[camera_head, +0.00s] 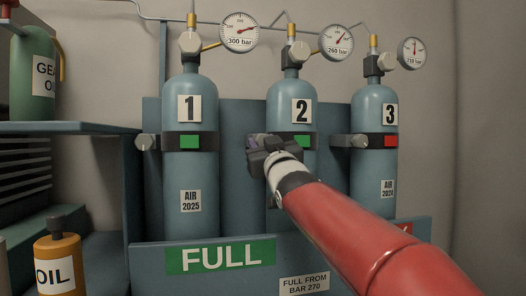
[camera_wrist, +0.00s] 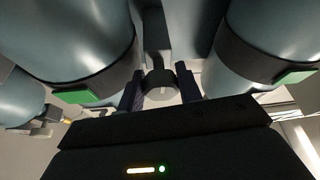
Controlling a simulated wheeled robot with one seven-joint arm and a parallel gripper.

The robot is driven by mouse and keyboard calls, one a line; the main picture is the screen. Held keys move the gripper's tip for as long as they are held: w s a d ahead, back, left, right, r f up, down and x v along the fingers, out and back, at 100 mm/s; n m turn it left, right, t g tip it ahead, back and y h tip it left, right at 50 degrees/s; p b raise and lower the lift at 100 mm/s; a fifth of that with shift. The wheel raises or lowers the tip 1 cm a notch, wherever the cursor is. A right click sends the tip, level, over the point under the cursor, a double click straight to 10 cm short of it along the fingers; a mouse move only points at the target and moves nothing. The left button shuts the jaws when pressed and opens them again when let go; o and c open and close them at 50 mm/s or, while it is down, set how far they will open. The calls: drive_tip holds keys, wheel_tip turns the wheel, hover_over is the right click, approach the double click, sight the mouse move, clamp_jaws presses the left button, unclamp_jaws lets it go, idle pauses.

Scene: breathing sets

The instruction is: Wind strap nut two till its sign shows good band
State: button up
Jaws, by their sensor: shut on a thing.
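Cylinder 2 (camera_head: 290,98) is the middle blue cylinder, held by a dark strap with a green sign (camera_head: 301,142). That sign also shows green in the wrist view (camera_wrist: 295,76). Strap nut two (camera_wrist: 160,85) is a grey round knob left of the cylinder. My gripper (camera_head: 259,143) is at this nut, its arm reaching in from the lower right. In the wrist view my gripper's dark fingers (camera_wrist: 160,90) stand on both sides of the nut, shut on it. In the head view my gripper hides most of the nut.
Cylinder 1 (camera_head: 190,98) on the left has a green strap sign (camera_head: 189,142) and a nut (camera_head: 146,142). Cylinder 3 (camera_head: 374,105) on the right has a red sign (camera_head: 391,141) and a nut (camera_head: 350,141). A blue front board (camera_head: 150,258) crosses below.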

drive_tip(key=n+p, duration=0.1)
drive_tip(key=n+y+p, duration=0.1)
drive_tip(key=n+g+p, duration=0.1)
drive_tip(key=shift+d+r+y, duration=0.1)
drive_tip(key=shift+r+y, duration=0.15)
drive_tip(key=shift+y, duration=0.05)
drive_tip(key=n+g+y+p, duration=0.1)
drive_tip(key=n+p, duration=0.1)
drive_tip(key=n, duration=0.1)
drive_tip(key=shift+f, duration=0.15)
drive_tip(key=shift+n+p, duration=0.3)
drive_tip(key=shift+f, duration=0.1)
drive_tip(key=o, duration=0.7)
drive_tip(key=v, duration=0.7)
drive_tip(key=shift+s+d+f+b, duration=0.2)
drive_tip(key=shift+s+b, duration=0.1)
drive_tip(key=shift+b, duration=0.15)
